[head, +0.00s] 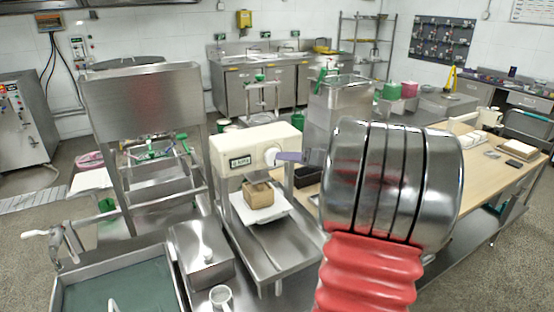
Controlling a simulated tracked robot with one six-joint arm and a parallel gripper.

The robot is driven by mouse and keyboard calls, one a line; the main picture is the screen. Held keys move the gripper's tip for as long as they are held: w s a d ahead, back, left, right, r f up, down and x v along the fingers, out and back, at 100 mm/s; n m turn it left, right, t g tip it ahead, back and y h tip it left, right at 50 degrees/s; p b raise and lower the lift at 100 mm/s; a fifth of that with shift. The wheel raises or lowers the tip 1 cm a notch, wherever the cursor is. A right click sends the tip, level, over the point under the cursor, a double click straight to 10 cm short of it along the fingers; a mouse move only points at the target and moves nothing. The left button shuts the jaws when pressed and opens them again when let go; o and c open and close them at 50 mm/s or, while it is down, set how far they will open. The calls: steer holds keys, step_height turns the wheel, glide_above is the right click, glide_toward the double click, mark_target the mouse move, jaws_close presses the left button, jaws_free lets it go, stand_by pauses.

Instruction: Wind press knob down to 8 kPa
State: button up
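The cream press (256,142) stands on a steel bench in the middle of the head view. Its small dark display (240,161) is on the front; the reading is too small to make out.
A tan block (258,195) sits on a white tray (266,213) under the press head. A lidded steel box (200,255) and a white mug (221,297) stand to the front left. A tall steel container (334,115) stands behind, and a wooden table (463,165) is at right.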

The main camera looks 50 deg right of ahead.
mark_target(272, 156)
steer(key=x, duration=0.9)
steer(key=shift+c, duration=0.2)
steer(key=c, duration=0.9)
steer(key=shift+a, duration=0.25)
steer(key=shift+c, duration=0.5)
steer(key=shift+d, duration=0.2)
